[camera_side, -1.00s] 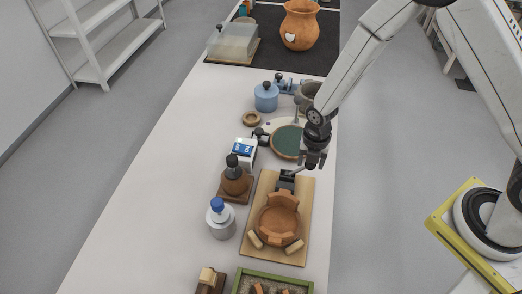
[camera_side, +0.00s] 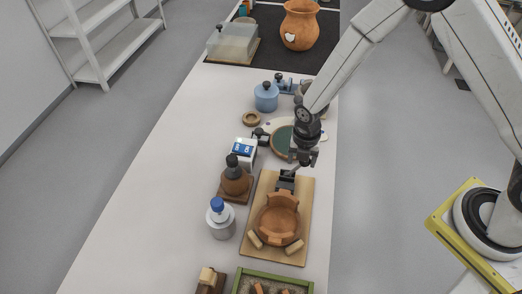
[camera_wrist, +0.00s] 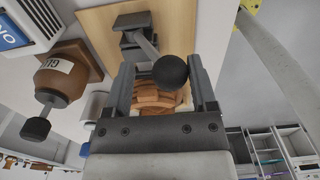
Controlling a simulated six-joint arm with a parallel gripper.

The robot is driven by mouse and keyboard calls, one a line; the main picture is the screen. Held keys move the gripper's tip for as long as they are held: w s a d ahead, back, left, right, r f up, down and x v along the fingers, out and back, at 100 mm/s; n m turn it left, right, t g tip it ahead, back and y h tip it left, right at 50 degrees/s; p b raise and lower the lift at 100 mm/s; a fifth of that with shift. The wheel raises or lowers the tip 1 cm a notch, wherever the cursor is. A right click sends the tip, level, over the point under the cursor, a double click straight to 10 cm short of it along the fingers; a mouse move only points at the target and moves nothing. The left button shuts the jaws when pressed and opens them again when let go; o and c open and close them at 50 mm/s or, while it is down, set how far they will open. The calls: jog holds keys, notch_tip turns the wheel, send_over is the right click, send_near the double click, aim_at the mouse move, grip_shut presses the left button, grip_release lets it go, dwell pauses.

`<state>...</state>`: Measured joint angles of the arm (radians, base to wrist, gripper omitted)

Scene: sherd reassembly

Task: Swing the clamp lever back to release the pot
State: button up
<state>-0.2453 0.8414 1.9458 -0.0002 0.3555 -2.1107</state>
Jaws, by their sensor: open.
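The pot (camera_side: 277,218) is an orange-brown, broken-rimmed bowl on a wooden board (camera_side: 302,196). The dark clamp (camera_side: 286,182) stands at the board's far end, beside the pot's far rim. In the wrist view its lever ends in a black ball knob (camera_wrist: 170,72), with the grey clamp base (camera_wrist: 133,30) behind. My gripper (camera_side: 302,163) is just above the clamp, pointing down. In the wrist view my gripper (camera_wrist: 162,90) is open, with the ball knob between its two fingers. I cannot tell whether either finger touches it. The pot (camera_wrist: 158,98) is partly hidden behind the knob and fingers.
A brown bottle (camera_side: 236,180) on a wooden stand and a blue-capped bottle (camera_side: 220,218) stand left of the board. A white-and-blue box (camera_side: 243,152) is close by. A green-rimmed tray (camera_side: 273,278) lies at the near end. The left of the table is clear.

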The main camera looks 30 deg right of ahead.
jog(key=shift+w+a+r, duration=0.15)
jog(key=shift+w+a, duration=0.35)
jog(key=shift+a, duration=0.05)
jog(key=shift+w+a+r, duration=0.15)
jog(key=shift+w+a, duration=0.35)
jog(key=shift+w+a+f, duration=0.4)
jog(key=shift+w+a, duration=0.4)
jog(key=shift+w+a+f, duration=0.45)
jog(key=shift+w+a, duration=0.3)
jog(key=shift+w+a+f, duration=0.4)
jog(key=shift+w+a, duration=0.4)
jog(key=shift+r, duration=2.65)
jog(key=shift+r, duration=0.1)
